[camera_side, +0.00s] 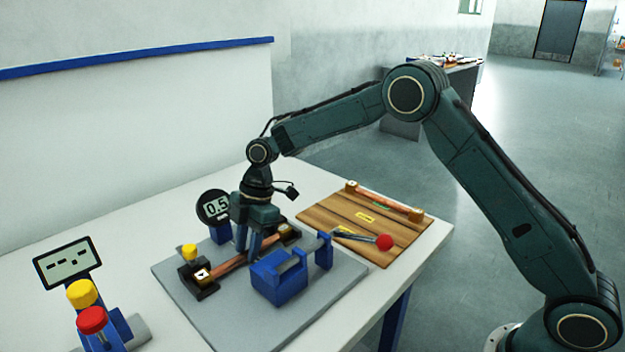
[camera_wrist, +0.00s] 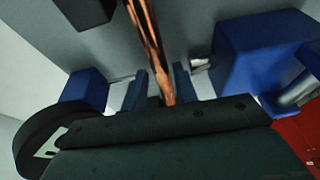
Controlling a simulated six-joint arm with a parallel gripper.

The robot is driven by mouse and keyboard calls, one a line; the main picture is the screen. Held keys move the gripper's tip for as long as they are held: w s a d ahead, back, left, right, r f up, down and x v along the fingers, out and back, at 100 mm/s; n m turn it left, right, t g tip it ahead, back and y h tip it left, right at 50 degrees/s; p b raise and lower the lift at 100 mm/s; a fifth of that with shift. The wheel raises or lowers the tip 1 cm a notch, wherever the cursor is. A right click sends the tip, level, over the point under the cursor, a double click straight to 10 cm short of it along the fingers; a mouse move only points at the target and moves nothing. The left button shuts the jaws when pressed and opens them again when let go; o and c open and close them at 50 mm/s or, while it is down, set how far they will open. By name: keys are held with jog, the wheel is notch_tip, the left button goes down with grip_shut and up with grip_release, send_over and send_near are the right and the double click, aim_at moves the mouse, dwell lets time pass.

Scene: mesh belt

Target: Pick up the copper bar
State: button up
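A copper bar (camera_side: 229,264) spans two black end holders on the grey plate. In the wrist view the copper bar (camera_wrist: 146,35) runs down between my two fingers. My gripper (camera_side: 250,254) points straight down over the middle of the bar, its fingertips at about bar height. In the wrist view my gripper (camera_wrist: 161,85) has its fingers apart, one on each side of the bar, with a visible gap at the left finger. The fingertips' lower ends are partly hidden by the bar and fixtures. A second copper-coloured bar (camera_side: 385,202) lies along the back of the wooden board.
A blue clamp block (camera_side: 280,282) with a red-knobbed lever (camera_side: 384,242) stands close right of the bar. A round gauge reading 0.5 (camera_side: 214,207) stands behind. A display (camera_side: 68,263) and red and yellow buttons (camera_side: 91,320) are at front left. The wooden board (camera_side: 335,218) lies at right.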

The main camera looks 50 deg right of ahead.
jog(key=shift+a+f, duration=0.1)
jog(key=shift+f, duration=0.15)
dwell(0.3)
grip_shut()
jog(key=shift+r, duration=0.1)
jog(key=shift+r, duration=0.1)
notch_tip(320, 180, up, 10)
dwell(0.6)
dwell(0.5)
